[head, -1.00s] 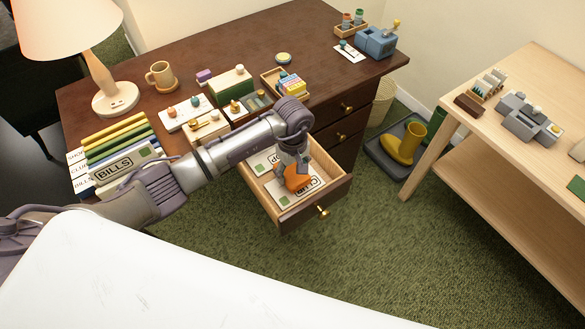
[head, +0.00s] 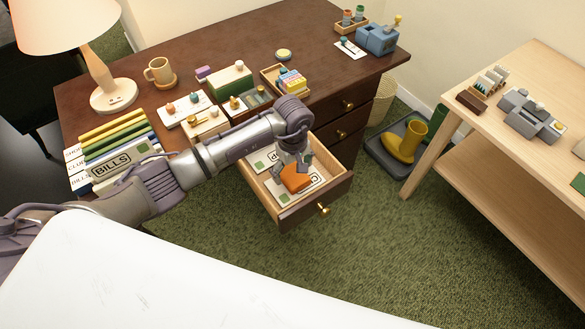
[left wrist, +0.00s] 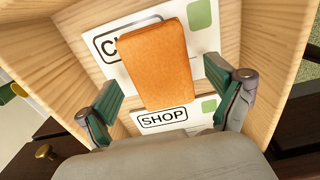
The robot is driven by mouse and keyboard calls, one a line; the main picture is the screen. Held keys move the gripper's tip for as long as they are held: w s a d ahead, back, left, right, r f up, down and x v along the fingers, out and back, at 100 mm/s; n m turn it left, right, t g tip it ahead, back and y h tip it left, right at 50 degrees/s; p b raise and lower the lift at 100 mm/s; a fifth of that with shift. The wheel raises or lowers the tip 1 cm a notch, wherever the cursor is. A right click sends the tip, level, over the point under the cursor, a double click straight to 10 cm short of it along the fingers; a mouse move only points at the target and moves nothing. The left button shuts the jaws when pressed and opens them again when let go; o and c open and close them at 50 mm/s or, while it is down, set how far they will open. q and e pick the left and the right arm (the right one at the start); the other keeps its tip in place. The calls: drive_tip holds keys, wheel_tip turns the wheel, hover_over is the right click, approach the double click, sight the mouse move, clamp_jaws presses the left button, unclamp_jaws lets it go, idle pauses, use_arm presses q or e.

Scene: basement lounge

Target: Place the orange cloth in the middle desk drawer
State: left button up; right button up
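The orange cloth (head: 297,178) is a folded block lying on labelled cards inside the open desk drawer (head: 338,188), which has light wood walls and a brass knob. In the left wrist view the cloth (left wrist: 157,65) lies flat across a card marked "SHOP" and another card starting with "C". My left gripper (head: 291,165) is over the drawer just above the cloth. In the left wrist view its green-padded fingers (left wrist: 168,101) are spread wide, one on each side of the cloth and apart from it. My right gripper is not in view.
The dark desk (head: 200,50) holds a lamp (head: 113,95), a mug (head: 160,71), folders (head: 125,160) and small boxes. Two shut drawers with brass knobs (head: 347,106) are right of the open one. A light wood table (head: 480,130) stands at the right, with green carpet between.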

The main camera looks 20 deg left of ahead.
sight(293, 173)
use_arm(q)
drive_tip(key=shift+r+p, duration=0.55)
wheel_tip(293, 173, up, 12)
idle(0.5)
